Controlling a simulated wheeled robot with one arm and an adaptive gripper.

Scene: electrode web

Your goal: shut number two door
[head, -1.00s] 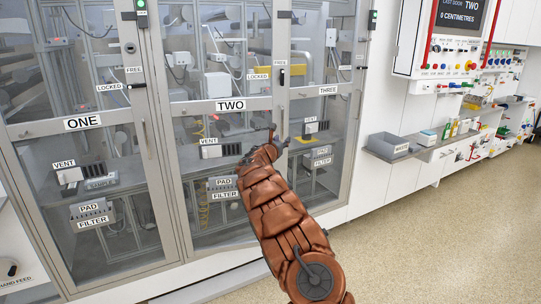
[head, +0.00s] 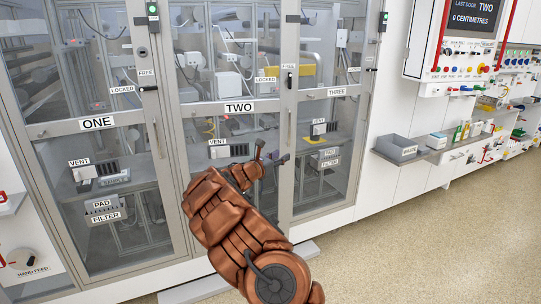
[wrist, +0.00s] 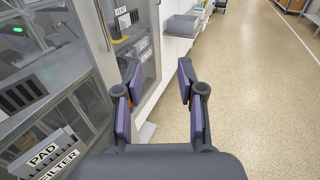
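The number two door (head: 237,107) is the middle glass door of the cabinet, labelled TWO, in the head view. It looks flush with its frame, with no clear gap. Its black latch (head: 290,77) is at the upper right edge, between the FREE and LOCKED labels. The display (head: 473,17) reads LAST DOOR TWO, 0 CENTIMETRES. My gripper (head: 271,155) is in front of the door's lower right part, near the post beside door three; contact cannot be told. In the wrist view my gripper (wrist: 158,75) has its fingers apart with nothing between them. My arm hides part of the lower door.
Door one (head: 98,124) is at left and door three (head: 336,92) at right. A grey bin (head: 397,147) and a shelf stick out from the wall on the right. A low white step (head: 205,288) lies at the cabinet's foot. The speckled floor on the right is clear.

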